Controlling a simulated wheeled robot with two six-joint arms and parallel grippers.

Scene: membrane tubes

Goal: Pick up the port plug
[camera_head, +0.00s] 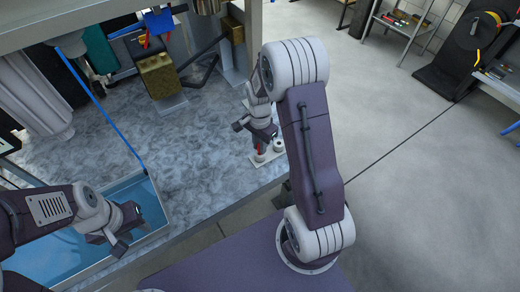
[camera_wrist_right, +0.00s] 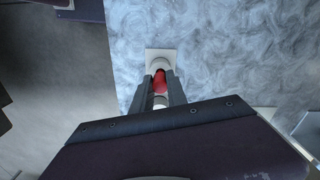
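A red piece, which looks like the port plug (camera_wrist_right: 160,82), shows between the two dark fingers of my right gripper (camera_wrist_right: 160,90) in the right wrist view. The fingers lie close along both sides of it; I cannot tell whether they press on it. White round parts show above and below the red. They sit over a small pale plate (camera_wrist_right: 167,56) on the bench. In the head view my right gripper (camera_head: 261,139) points down at this plate, near the bench's front edge. My left gripper (camera_head: 124,226) is apart from it, over the blue tray, with spread fingers and nothing between them.
The blue-lined tray (camera_head: 158,203) lies on the marbled bench (camera_head: 190,143) at the left, with a blue rod (camera_head: 118,122) leaning over it. A brass-coloured block (camera_head: 158,76) and other equipment stand at the back. The bench between tray and plate is clear.

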